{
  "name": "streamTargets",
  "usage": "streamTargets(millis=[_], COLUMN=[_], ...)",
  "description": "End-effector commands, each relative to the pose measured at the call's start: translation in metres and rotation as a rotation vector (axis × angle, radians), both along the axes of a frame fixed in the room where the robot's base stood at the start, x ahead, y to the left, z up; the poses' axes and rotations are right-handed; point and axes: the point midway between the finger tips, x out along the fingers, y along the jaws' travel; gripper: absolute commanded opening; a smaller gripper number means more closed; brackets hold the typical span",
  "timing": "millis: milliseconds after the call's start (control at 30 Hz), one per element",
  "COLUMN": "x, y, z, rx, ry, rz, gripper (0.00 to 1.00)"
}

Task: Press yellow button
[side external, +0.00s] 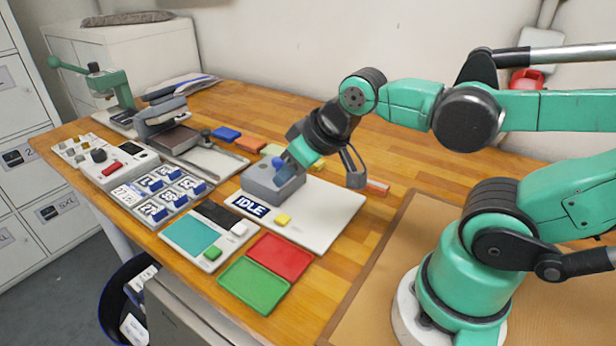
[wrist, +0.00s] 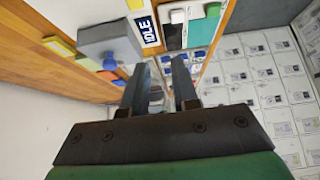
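My gripper (side external: 322,170) is over the back of the board, beside a grey device (side external: 262,185) with a blue knob (side external: 278,163), and apart from the button. In the wrist view my gripper's two fingers (wrist: 160,64) stand apart with nothing visible between them. Whether a finger touches the grey device cannot be told.
Red (side external: 280,256) and green (side external: 254,286) trays lie at the table's front edge. A panel with a teal pad (side external: 190,237) stands left of them. Coloured blocks lie behind the board.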

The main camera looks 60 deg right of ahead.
Motion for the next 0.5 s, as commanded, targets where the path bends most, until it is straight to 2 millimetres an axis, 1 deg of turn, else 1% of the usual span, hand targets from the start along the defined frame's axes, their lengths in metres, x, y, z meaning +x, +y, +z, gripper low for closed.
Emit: streamTargets(millis=[33, 67, 500], x=[0.0000, 0.0000, 0.0000], y=[0.0000, 0.0000, 0.0000], z=[0.0000, 0.0000, 0.0000], rx=[0.000, 0.000, 0.000], ry=[0.000, 0.000, 0.000], rz=[0.000, 0.000, 0.000], gripper=[0.08, 0.00, 0.00])
